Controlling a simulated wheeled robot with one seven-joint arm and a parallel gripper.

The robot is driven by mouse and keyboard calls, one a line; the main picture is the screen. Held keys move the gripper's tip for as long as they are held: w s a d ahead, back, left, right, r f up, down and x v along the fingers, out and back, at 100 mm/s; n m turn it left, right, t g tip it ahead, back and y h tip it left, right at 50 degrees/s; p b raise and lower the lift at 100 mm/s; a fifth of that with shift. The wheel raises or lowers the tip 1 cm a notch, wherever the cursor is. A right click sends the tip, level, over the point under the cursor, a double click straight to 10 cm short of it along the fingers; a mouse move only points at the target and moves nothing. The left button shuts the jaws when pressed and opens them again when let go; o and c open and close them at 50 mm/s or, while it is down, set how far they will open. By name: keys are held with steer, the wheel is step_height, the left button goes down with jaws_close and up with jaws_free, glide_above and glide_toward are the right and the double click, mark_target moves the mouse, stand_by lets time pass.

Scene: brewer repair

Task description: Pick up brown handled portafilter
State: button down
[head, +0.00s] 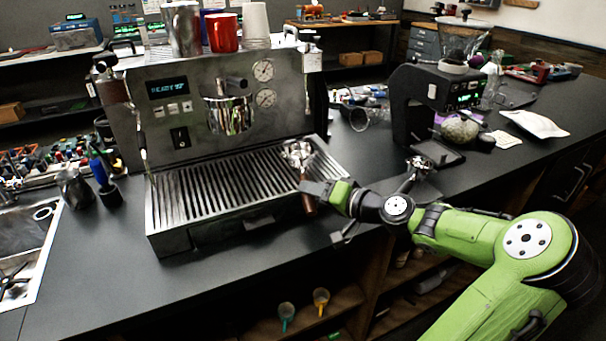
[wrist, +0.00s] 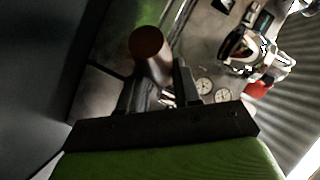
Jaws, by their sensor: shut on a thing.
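The brown handled portafilter shows its metal head (head: 299,154) over the right end of the drip tray (head: 205,205) of the espresso machine. Its brown handle (head: 308,203) hangs toward the tray's front right edge. My gripper (head: 308,187) is at the handle and shut on it. In the wrist view the handle's round brown end (wrist: 147,43) sits between the two dark fingers of my gripper (wrist: 158,85). The portafilter's head is mostly hidden there. I cannot tell whether the portafilter still touches the tray.
The espresso machine (head: 160,135) stands behind, with a red cup (head: 223,33) on top. A grinder (head: 415,100) stands to the right, with another portafilter (head: 418,165) in front of it. A sink (head: 25,245) is at the left. The counter's front left is clear.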

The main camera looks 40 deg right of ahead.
steer(key=shift+r, duration=0.1)
step_height(320, 180, up, 10)
steer(key=p, duration=0.4)
steer(key=c, duration=1.3)
jaws_free()
jaws_close()
